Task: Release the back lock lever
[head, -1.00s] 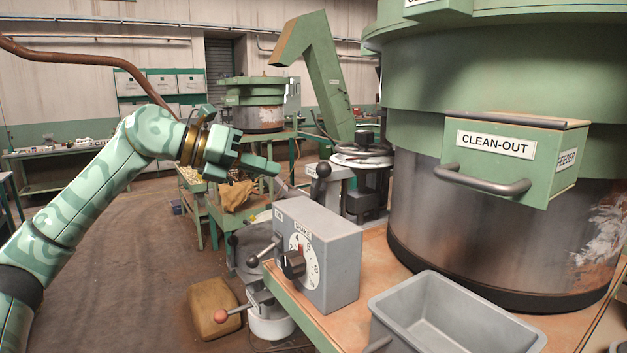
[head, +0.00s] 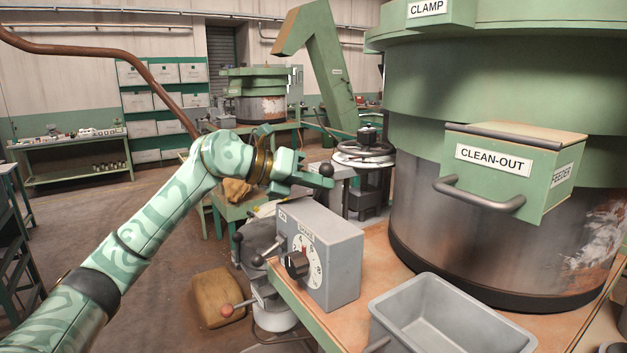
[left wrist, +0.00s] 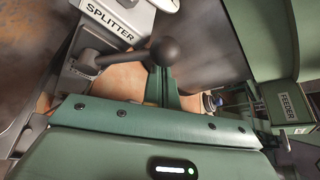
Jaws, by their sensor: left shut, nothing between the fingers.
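The lever with a black ball knob (head: 327,169) stands behind the grey control box in the head view. I take it for the back lock lever. In the left wrist view its dark ball (left wrist: 167,51) and arm show beside the grey part marked SPLITTER (left wrist: 108,20). My left gripper (head: 322,181) is shut and empty, with its fingertips right at the knob. In the left wrist view the shut fingers (left wrist: 162,85) point at the ball and overlap it; I cannot tell whether they touch. My right gripper is out of view.
The grey control box (head: 335,262) with a dial stands below my left gripper. A large green and steel feeder bowl (head: 450,240) with a CLEAN-OUT box (head: 520,165) rises to the right. A grey bin (head: 450,310) is in front. More ball-ended levers (head: 258,261) lie left of the box.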

